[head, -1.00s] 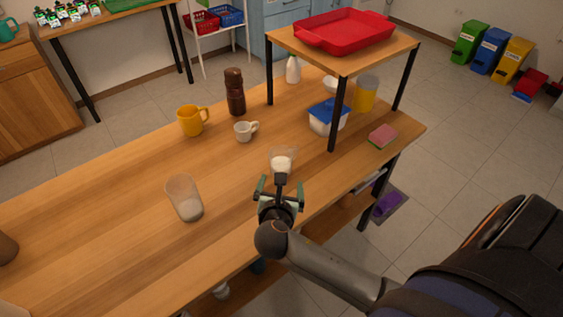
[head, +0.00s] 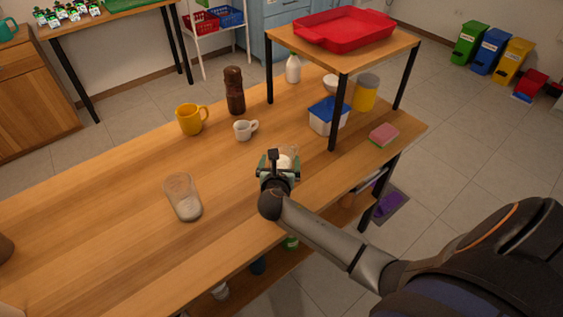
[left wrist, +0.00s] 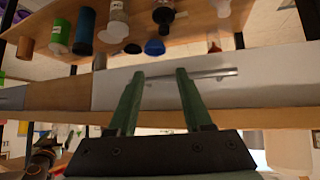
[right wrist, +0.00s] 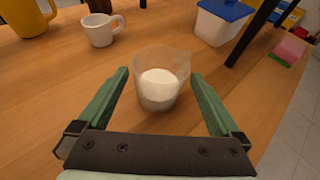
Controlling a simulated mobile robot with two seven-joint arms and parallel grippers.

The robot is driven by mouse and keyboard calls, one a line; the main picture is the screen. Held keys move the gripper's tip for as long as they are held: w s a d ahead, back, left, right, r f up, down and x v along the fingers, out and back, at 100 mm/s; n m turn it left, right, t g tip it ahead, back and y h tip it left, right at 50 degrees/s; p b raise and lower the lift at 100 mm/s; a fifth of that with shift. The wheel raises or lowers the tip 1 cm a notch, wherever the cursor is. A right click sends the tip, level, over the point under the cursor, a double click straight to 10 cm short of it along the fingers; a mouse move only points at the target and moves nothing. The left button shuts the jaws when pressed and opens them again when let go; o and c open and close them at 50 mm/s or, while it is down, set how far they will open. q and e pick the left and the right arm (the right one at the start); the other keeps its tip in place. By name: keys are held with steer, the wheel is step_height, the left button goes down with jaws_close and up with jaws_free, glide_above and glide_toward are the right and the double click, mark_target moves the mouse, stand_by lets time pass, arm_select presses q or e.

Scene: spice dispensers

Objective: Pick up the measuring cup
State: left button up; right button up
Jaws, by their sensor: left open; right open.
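The measuring cup, a clear cup with white contents, stands upright on the wooden table in the right wrist view (right wrist: 160,88), and its rim shows beyond the gripper in the head view (head: 289,154). My right gripper (right wrist: 158,77) is open, with one green finger on each side of the cup's near part. Gaps show between the fingers and the cup. In the head view my right gripper (head: 277,167) hides much of the cup. My left gripper (left wrist: 155,74) is open and empty; it is not in the head view.
A small white cup (head: 243,130), a yellow mug (head: 190,121) and a brown grinder (head: 234,92) stand behind left. A blue-lidded box (head: 324,119), a sponge (head: 384,134) and a shelf leg (head: 338,120) are right.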

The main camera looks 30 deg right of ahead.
steer(key=shift+x, duration=0.85)
steer(key=shift+r, duration=0.1)
steer(key=c, duration=1.3)
steer(key=shift+r, duration=0.15)
steer(key=shift+r+p, duration=0.3)
steer(key=shift+r, duration=0.7)
steer(key=shift+s+a+r+p, duration=0.25)
steer(key=shift+s+r+p, duration=0.25)
steer(key=shift+s+r, duration=1.55)
steer(key=shift+s+a+r+p, duration=0.25)
steer(key=shift+s+r+p, duration=0.2)
steer(key=shift+s+r, duration=1.6)
steer(key=shift+s+a+r+p, duration=0.4)
steer(key=shift+s+r, duration=0.85)
steer(key=shift+s, duration=1.5)
